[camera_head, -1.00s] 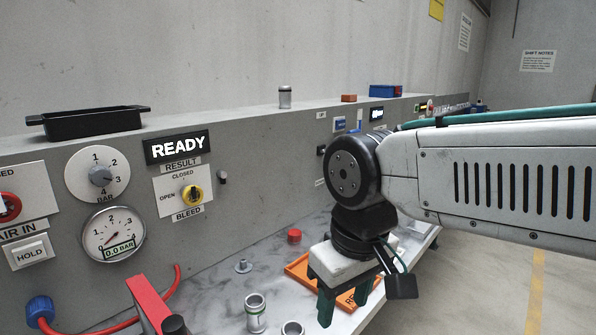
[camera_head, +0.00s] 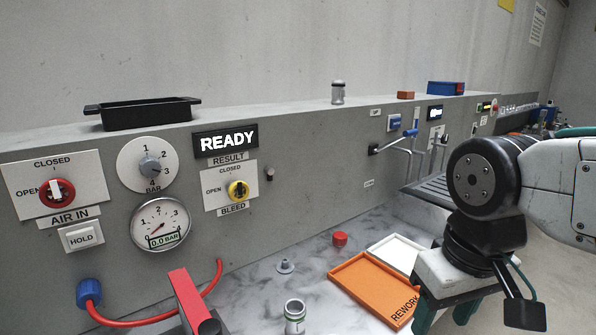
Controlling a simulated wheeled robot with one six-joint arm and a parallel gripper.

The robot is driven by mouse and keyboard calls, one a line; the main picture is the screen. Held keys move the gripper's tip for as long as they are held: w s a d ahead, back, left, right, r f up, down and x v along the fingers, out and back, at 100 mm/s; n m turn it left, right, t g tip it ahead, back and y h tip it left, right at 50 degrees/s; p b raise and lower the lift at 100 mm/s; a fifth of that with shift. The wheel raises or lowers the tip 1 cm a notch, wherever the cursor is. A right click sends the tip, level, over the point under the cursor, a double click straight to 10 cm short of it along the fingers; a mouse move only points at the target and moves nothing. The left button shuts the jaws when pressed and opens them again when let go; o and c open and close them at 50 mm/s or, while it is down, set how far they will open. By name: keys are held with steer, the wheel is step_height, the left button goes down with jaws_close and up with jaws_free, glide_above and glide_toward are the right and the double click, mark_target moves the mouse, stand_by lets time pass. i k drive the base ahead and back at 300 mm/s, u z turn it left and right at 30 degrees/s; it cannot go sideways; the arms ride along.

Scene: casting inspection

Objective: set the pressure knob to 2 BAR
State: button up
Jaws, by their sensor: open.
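The pressure knob (camera_head: 150,165) is a grey knob on a round white dial marked 1 to 4 BAR, on the upright grey panel at left. Its pointer seems to face the right side, near 3, but is too small to read surely. Below it, the round gauge (camera_head: 160,222) reads 0.0 BAR. My gripper (camera_head: 446,312) is at the lower right, pointing down, with green fingers apart and nothing seen between them. It is far to the right of the knob, and its fingertips are partly cut off by the picture's bottom edge.
A display (camera_head: 226,141) reads READY. A red bar (camera_head: 190,300) and red hose (camera_head: 150,318) stand before the panel. An orange REWORK tray (camera_head: 350,272) lies on the bench.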

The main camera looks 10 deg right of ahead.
mark_target(149, 166)
steer(key=z, duration=0.05)
steer(key=k, duration=0.4)
steer(key=u, duration=0.5)
steer(key=i, duration=0.25)
steer(key=u, duration=0.35)
